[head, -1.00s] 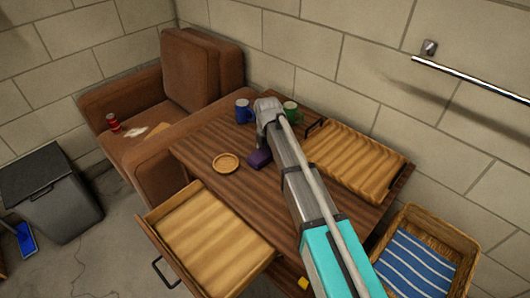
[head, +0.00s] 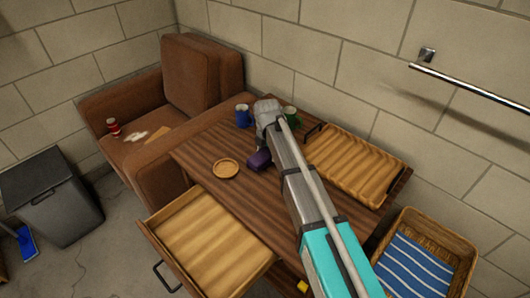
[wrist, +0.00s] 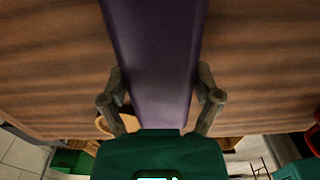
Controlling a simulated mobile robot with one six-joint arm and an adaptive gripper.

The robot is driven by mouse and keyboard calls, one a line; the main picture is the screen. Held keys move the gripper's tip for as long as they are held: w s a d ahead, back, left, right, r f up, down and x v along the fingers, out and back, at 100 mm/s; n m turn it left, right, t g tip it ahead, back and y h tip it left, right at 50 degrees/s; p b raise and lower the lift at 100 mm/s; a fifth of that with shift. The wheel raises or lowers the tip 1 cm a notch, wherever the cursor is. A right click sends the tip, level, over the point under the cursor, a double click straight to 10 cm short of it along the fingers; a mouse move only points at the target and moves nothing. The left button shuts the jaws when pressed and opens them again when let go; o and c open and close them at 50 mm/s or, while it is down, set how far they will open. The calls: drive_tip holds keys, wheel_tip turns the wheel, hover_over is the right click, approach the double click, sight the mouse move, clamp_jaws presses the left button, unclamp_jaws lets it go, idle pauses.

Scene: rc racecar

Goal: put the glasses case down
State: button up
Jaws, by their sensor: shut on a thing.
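The purple glasses case (head: 259,160) is at the tabletop's middle in the head view, partly hidden by my arm. In the wrist view the case (wrist: 155,60) runs lengthwise between my fingers. My gripper (wrist: 160,82) is shut on it, with one finger on each side. In the head view my fingers are hidden behind my wrist. The case is over or on the dark wooden table (head: 205,150); I cannot tell whether it touches the top.
A round wooden dish (head: 226,168) sits left of the case. A blue mug (head: 243,117) and a green mug (head: 291,116) stand at the back. A wooden tray (head: 355,165) fills the right side. An open drawer (head: 210,235) juts out in front. Bare tabletop surrounds the dish.

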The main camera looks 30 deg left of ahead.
drive_tip(key=shift+r+p, duration=0.35)
drive_tip(key=shift+r, duration=0.35)
drive_tip(key=s+d+r+p, duration=0.9)
drive_tip(key=s+r+p, duration=0.1)
drive_tip(key=shift+s, duration=0.35)
drive_tip(key=shift+s, duration=0.2)
